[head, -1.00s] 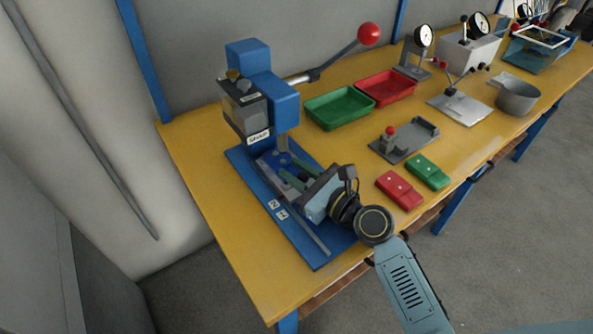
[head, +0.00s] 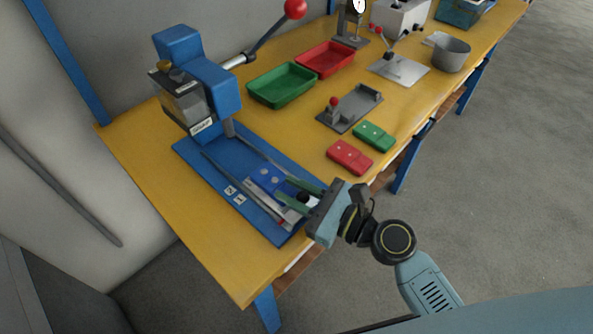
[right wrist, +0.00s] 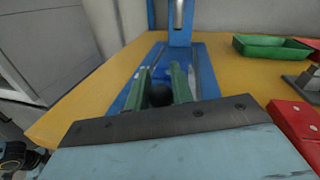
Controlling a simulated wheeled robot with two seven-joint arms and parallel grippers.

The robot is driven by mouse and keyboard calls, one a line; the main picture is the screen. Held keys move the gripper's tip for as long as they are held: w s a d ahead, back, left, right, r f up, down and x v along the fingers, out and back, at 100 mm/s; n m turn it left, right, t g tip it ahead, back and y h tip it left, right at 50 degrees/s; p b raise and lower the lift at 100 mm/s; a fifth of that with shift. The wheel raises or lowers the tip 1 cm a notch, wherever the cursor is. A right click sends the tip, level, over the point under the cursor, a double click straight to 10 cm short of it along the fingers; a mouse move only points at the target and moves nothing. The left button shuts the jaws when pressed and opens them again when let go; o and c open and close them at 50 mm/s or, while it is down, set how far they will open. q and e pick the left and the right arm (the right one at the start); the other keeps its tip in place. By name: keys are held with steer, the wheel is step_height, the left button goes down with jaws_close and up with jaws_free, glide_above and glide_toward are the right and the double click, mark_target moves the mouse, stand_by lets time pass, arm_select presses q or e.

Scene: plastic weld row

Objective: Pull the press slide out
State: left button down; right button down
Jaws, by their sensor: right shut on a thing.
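The blue press (head: 205,85) stands at the back left of the bench on a blue base plate (head: 205,150) with two rails. The press slide (head: 265,178), grey with a blue top, lies between the rails near the front end of the plate, clear of the ram. My right gripper (head: 283,188) reaches in from the front with its green fingers on both sides of the slide's black knob (head: 303,198), shut on it. In the right wrist view the knob (right wrist: 160,95) sits between the fingers.
A red fixture block (head: 349,156) and a green one (head: 374,136) lie right of the plate. Behind are a grey fixture (head: 350,110), a green tray (head: 281,86) and a red tray (head: 325,60). The press lever's red ball (head: 295,8) stands high. The floor in front is free.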

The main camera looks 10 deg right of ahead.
steer(key=shift+s+d+f, duration=0.1)
steer(key=shift+f, duration=0.05)
steer(key=c, duration=1.5)
jaws_free()
steer(key=shift+s, duration=0.1)
steer(key=shift+c, duration=0.2)
steer(key=o, duration=0.3)
steer(key=shift+s+d, duration=0.1)
steer(key=shift+d, duration=0.05)
steer(key=shift+o, duration=0.2)
